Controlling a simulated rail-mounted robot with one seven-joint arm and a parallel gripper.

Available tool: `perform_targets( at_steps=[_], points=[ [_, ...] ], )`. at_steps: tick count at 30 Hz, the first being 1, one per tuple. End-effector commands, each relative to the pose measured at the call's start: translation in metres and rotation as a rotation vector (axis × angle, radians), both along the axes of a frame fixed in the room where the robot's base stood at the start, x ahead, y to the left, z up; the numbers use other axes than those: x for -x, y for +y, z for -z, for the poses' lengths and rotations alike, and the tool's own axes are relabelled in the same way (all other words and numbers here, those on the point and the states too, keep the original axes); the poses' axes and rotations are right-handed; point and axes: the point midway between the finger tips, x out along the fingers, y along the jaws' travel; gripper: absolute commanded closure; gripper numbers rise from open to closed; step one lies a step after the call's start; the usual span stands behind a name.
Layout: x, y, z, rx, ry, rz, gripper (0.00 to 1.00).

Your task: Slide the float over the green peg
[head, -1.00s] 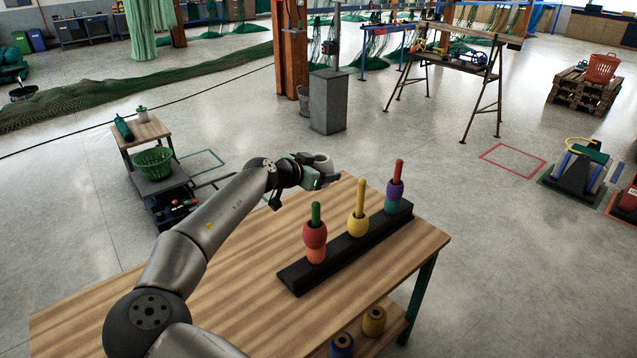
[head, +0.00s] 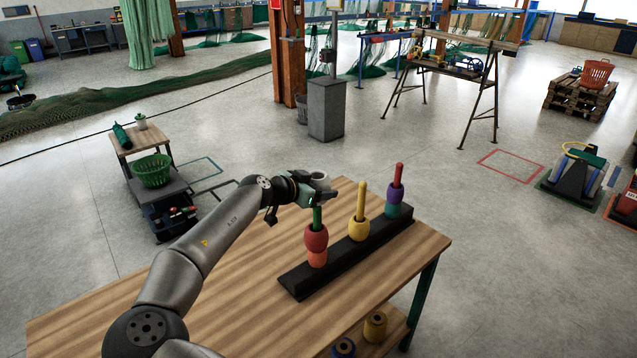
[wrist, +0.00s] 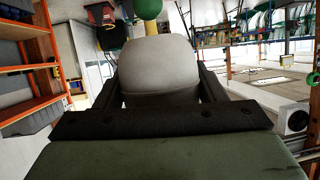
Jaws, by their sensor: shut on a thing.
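My gripper (head: 317,187) is shut on a pale grey float (head: 321,175), which fills the space between the fingers in the wrist view (wrist: 158,70). In the head view the gripper and float are right at the top of the green peg (head: 317,218), and the peg's tip is hidden behind them. I cannot tell whether the float is around the tip or beside it. The green peg carries a dark red float (head: 316,238) above an orange one (head: 317,258). A rounded green shape (wrist: 148,8) shows just beyond the float in the wrist view.
The black rack (head: 340,260) also holds a yellow peg (head: 360,200) with a yellow float and a red peg (head: 399,175) with purple and teal floats. The wooden table (head: 220,310) is otherwise clear. Blue and yellow floats (head: 375,327) sit on a lower shelf.

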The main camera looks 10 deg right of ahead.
Motion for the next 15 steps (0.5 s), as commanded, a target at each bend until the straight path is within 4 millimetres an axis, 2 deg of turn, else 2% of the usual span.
perform_targets(
  at_steps=[3, 15],
  points=[
    [0.000, 0.000, 0.013, 0.000, 0.000, 0.000, 0.62],
    [0.000, 0.000, 0.040, 0.000, 0.000, 0.000, 0.62]
  ],
)
